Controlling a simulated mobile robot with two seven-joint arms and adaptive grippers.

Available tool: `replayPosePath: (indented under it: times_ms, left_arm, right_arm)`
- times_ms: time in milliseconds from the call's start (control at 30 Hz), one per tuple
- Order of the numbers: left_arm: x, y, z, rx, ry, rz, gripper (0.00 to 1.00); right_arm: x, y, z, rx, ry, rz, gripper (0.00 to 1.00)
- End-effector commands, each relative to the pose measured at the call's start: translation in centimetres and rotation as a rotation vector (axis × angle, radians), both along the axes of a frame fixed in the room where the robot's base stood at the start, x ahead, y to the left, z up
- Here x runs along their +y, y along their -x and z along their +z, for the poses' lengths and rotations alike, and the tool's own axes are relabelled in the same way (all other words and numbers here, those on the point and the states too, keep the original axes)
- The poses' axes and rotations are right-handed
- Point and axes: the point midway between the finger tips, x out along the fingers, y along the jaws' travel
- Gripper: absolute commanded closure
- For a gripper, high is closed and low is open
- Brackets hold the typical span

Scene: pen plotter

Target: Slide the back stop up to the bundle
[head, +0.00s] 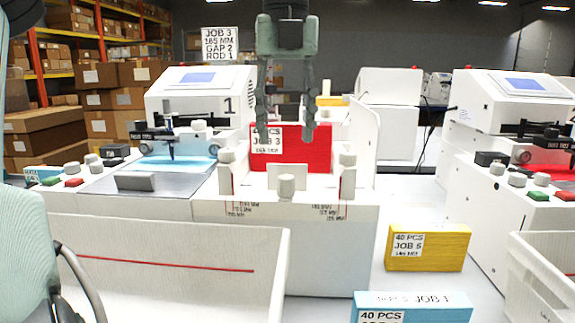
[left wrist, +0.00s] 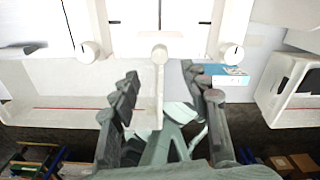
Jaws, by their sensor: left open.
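A red bundle (head: 305,150) with a white JOB 3 label stands upright in the white feeder tray (head: 300,208). A small white plate (head: 287,171), which looks like the back stop, stands in front of the bundle with a round knob (head: 286,187) low at its middle. My left gripper (head: 285,134) points down, open and empty, its fingers overlapping the bundle in the head view. In the left wrist view the middle knob (left wrist: 159,54) appears beyond and between the open fingertips (left wrist: 159,74), apart from them. My right gripper is not in view.
Side knobs stand left (head: 227,158) and right (head: 347,160) of the plate. A yellow block (head: 440,262) and a blue block (head: 415,302) lie at right. White bins stand at front left (head: 170,240) and right (head: 548,255). A printer (head: 200,92) stands behind left.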

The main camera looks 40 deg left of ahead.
Motion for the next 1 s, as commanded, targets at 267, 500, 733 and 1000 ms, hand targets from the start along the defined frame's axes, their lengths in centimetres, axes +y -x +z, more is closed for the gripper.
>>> replayPosePath:
  times_ms: [267, 500, 733, 1000]
  left_arm:
    - [0.0, 0.1, -3.9, 0.004, 0.003, -0.001, 0.54]
    - [0.0, 0.0, -7.0, 0.002, 0.002, 0.001, 0.54]
    - [0.0, 0.0, -7.6, 0.000, 0.000, 0.001, 0.54]
    - [0.0, 0.0, -7.6, 0.001, 0.001, 0.001, 0.70]
  right_arm:
    - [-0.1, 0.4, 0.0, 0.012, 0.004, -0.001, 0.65]
    - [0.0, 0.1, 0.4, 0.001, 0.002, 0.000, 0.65]
    - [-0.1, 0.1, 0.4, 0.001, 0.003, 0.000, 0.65]
    - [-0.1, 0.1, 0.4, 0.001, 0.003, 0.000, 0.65]
